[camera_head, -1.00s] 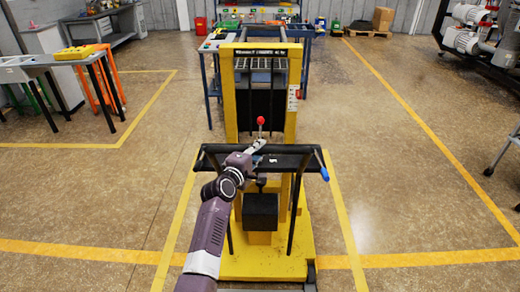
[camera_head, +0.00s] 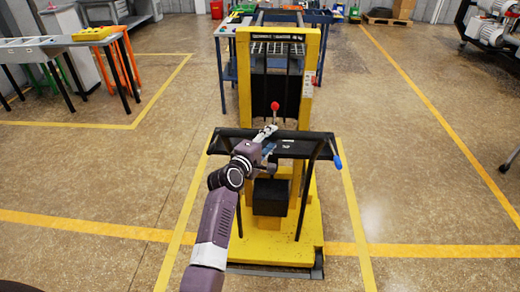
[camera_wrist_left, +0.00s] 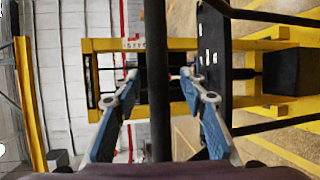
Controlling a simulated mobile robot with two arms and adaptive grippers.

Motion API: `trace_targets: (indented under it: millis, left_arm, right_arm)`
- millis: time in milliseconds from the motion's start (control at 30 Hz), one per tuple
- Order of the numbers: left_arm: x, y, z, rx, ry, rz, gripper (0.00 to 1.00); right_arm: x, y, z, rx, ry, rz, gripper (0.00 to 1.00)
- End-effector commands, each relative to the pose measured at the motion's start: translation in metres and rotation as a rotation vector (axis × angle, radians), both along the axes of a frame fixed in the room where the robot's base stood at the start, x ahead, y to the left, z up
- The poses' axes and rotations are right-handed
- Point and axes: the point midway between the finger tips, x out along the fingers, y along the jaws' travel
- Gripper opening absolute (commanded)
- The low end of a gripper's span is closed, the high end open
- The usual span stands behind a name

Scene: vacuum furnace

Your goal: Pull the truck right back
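The truck is yellow, with an upright mast (camera_head: 313,90) and a low base (camera_head: 285,238). Its black handle (camera_head: 305,148) spans the near side and has a blue tip at its right end. A red-knobbed lever (camera_head: 275,106) stands behind the handle. My left gripper (camera_head: 267,140) is at the left-middle part of the handle. In the left wrist view its two blue-grey fingers (camera_wrist_left: 160,78) are apart, with a black bar (camera_wrist_left: 157,45) between them and gaps on both sides. Whether the bar touches the palm is hidden. My right gripper is not in view.
A blue-framed table (camera_head: 228,62) stands behind the truck. A bench with a yellow item (camera_head: 92,34) is at the left, and pump equipment (camera_head: 490,30) at the back right. Yellow lines mark the floor, which is clear on both sides and in front of the truck.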

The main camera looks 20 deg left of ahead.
Motion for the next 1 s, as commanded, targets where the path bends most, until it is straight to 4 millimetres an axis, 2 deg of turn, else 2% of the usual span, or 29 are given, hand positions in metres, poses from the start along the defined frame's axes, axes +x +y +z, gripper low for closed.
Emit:
trace_targets:
  millis: [300, 500, 667, 1000]
  left_arm:
    - [-0.06, 0.007, 0.009, 0.0, 0.002, 0.001, 0.39]
    - [-0.085, 0.009, 0.014, -0.001, 0.003, 0.0, 0.39]
    - [-0.093, 0.01, 0.016, -0.001, 0.003, -0.001, 0.39]
    - [-0.093, 0.01, 0.016, -0.001, 0.002, -0.001, 0.39]
  right_arm:
    - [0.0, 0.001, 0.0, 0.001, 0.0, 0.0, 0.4]
    - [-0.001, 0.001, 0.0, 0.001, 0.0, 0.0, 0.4]
    - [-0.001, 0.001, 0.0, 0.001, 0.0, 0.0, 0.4]
    - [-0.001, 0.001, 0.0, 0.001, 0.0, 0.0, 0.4]
